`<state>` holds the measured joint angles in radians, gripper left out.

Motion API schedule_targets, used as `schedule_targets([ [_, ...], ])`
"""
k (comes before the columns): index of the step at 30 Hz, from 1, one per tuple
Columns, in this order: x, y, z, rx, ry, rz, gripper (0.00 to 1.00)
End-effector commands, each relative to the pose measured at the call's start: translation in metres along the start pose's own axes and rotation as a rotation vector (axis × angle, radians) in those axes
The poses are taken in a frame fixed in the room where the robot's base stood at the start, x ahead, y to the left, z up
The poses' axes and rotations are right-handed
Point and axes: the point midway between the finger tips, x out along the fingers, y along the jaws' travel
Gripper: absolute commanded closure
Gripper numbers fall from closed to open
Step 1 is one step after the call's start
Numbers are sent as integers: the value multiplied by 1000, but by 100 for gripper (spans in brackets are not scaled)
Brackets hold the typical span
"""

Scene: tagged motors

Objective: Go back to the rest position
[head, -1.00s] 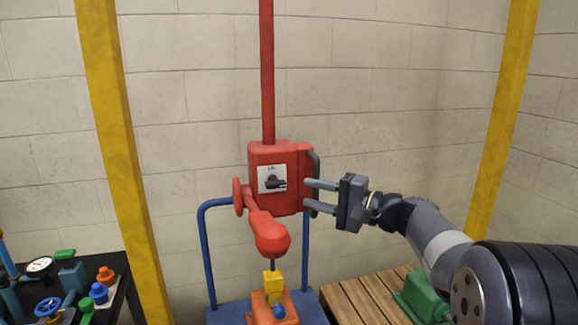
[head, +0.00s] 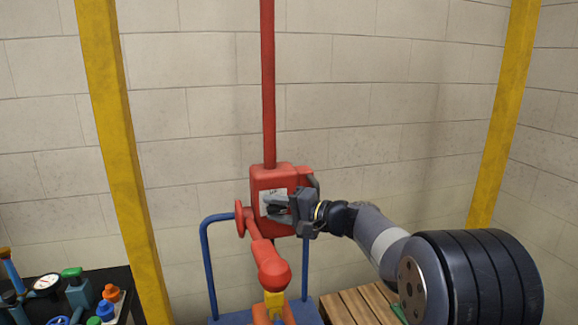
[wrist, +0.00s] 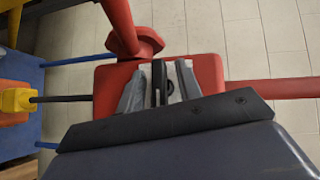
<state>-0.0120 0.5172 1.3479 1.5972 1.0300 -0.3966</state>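A red box (head: 268,181) stands at the centre, with a white tag (head: 271,192) on its front, its lettering too small to read. My gripper (head: 281,207) is in front of this tag, its fingers pointing left. In the wrist view, its two grey fingers (wrist: 160,88) lie either side of a dark switch handle (wrist: 158,78) on the box face. The handle sits close between them; I cannot tell whether they press on it. My gripper hides part of the box's right front.
A red arm with a round end (head: 273,270) juts forward below the box. A blue tube frame (head: 206,262) stands around it. Yellow posts (head: 122,150) rise at both sides. A black table (head: 70,290) with valves is at left; wooden slats (head: 355,305) lie lower right.

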Motion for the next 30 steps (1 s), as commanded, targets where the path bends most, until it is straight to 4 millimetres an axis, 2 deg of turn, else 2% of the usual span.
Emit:
schedule_targets([
  [1, 0, -5, -1, -10, -1, 12, 66],
  [21, -1, -5, 0, -170, -2, 173, 66],
  [23, -12, 0, -1, -176, 4, 175, 66],
  [30, -61, -8, 0, -175, 4, 173, 66],
])
